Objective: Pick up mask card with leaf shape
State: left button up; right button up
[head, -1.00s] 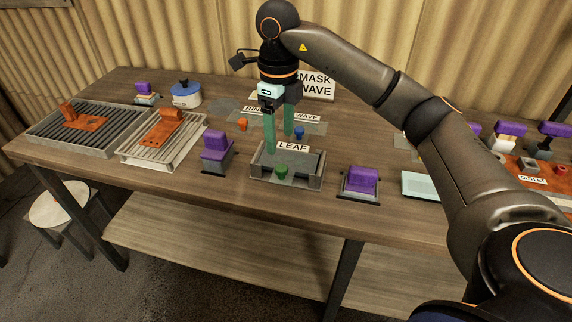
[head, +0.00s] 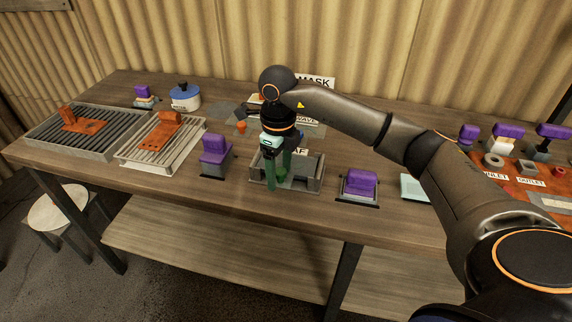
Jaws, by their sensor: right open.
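The mask card labelled LEAF (head: 301,151) stands at the grey metal tray (head: 314,180) in the middle of the table; the gripper hides the left part of its label. A green knob (head: 281,172) shows low in the tray, partly covered by the fingers. My right gripper (head: 277,174) points down over the tray's left half with its green fingers open, one on either side of the knob as seen here. Whether the fingers touch the knob I cannot tell. My left gripper is not in view.
Purple-handled blocks (head: 215,154) (head: 361,184) stand left and right of the tray. Behind it lie the WAVE card and another card with an orange knob (head: 241,127). Slatted trays (head: 160,145) fill the left. A board with fittings (head: 515,172) is at the right.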

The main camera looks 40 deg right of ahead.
grip_shut()
dwell(0.4)
jog(key=shift+r, duration=0.1)
